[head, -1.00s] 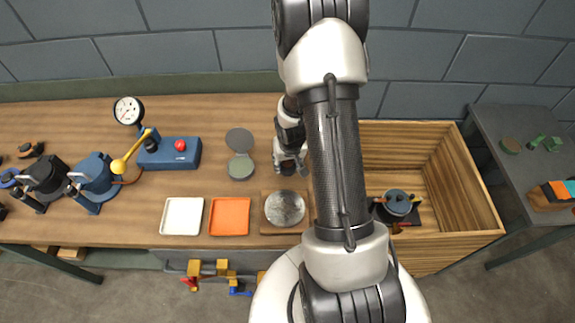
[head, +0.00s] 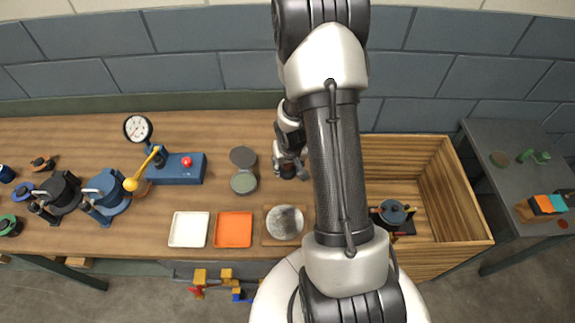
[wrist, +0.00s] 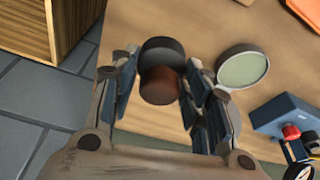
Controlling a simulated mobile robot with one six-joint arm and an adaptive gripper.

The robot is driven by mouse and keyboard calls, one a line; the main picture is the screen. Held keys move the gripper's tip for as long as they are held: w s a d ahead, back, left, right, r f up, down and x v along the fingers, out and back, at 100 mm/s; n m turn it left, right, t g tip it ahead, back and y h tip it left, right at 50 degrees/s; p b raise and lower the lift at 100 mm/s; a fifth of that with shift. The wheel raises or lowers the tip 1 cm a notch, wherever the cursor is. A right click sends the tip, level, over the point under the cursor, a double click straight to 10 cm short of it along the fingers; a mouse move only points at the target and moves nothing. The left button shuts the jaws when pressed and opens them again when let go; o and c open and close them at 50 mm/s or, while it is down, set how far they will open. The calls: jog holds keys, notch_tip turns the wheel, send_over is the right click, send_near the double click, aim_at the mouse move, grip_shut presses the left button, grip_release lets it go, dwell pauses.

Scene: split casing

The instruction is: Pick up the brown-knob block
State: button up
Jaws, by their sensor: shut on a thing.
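The brown-knob block shows in the wrist view as a brown round knob (wrist: 158,86) with a wider black round part (wrist: 162,52) beyond it. My gripper (wrist: 158,88) has its fingers on both sides of the brown knob and is shut on it. In the head view my gripper (head: 289,168) is over the table, left of my forearm, and the dark block (head: 287,172) shows at its fingertips. I cannot tell how high the block is above the table.
An open round hinged case (head: 243,183) lies just left of my gripper. A round grey plate (head: 285,222), an orange tray (head: 233,230) and a white tray (head: 188,229) line the front. A blue gauge stand (head: 178,172) is further left. A wooden bin (head: 455,200) stands right.

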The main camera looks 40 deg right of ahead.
notch_tip(320, 180, up, 13)
jog(key=p, duration=1.1)
jog(key=shift+f, duration=0.15)
